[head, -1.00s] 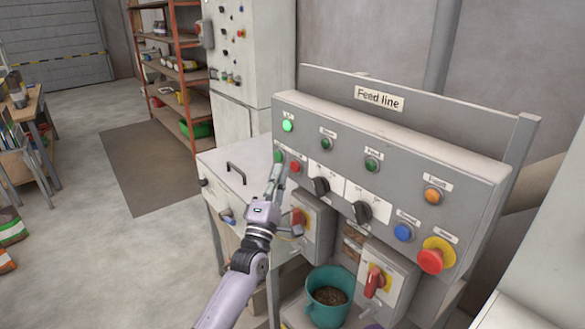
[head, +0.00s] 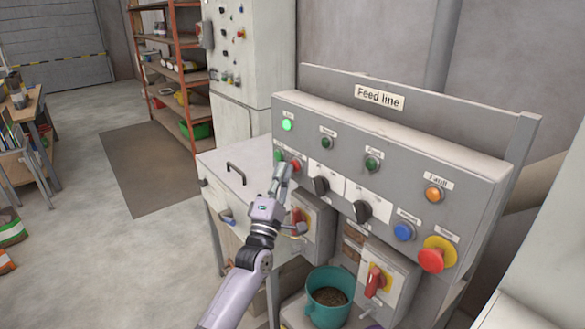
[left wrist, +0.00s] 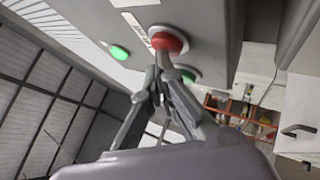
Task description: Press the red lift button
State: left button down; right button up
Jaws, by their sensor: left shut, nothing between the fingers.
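A small red button (head: 296,166) sits at the lower left of the grey Feed line panel (head: 440,165), right of a green one (head: 279,156). Its label is too small to read. My left gripper (head: 283,168) is shut and empty, its fingertips just left of and below the red button. In the left wrist view the red button (left wrist: 170,40) is straight beyond the fingertips (left wrist: 163,62), very close; I cannot tell whether they touch it. My right gripper is not in view.
Right of the button are black rotary knobs (head: 321,187), a blue button (head: 403,232) and a red mushroom button (head: 431,261) on yellow. Below are red-handled switch boxes (head: 400,275) and a teal bucket (head: 329,297) of pellets. Open floor (head: 85,240) lies to the left.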

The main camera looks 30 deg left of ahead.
pick_arm(q)
jog(key=shift+w, duration=0.15)
dwell(0.3)
jog(key=shift+s+a, duration=0.2)
jog(key=shift+s, duration=0.55)
jog(key=s+a+p, duration=0.1)
jog(key=s+a, duration=0.1)
jog(key=s, duration=0.3)
jog(key=shift+s+a, duration=0.15)
jog(key=shift+s, duration=0.15)
jog(key=shift+w, duration=0.1)
